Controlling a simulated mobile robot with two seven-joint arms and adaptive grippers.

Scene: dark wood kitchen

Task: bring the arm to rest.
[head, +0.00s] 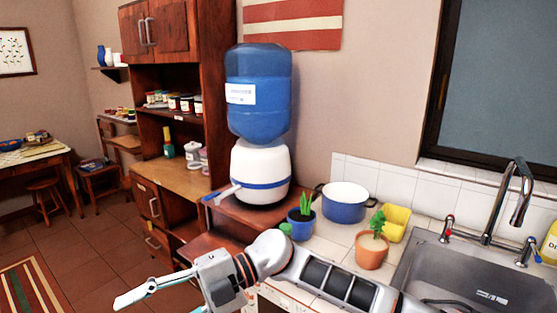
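My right arm (335,281) comes in from the lower right and stretches left across the bottom of the head view, in front of the counter. Its gripper (158,305) is at the lower left, over the floor side of the cabinet. One long pale finger points left and another finger part shows at the bottom edge, spread apart from it. The gripper looks open, with nothing visible between the fingers; its lower part is cut off by the frame. My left gripper is not in view.
Behind the arm are a water dispenser (260,172), a blue pot (345,203), two potted plants, a yellow container (396,223) and a sink (470,285). The orange plant pot (371,252) is close to the arm. A wooden cabinet (185,185) stands left; open floor (95,245) lies beyond.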

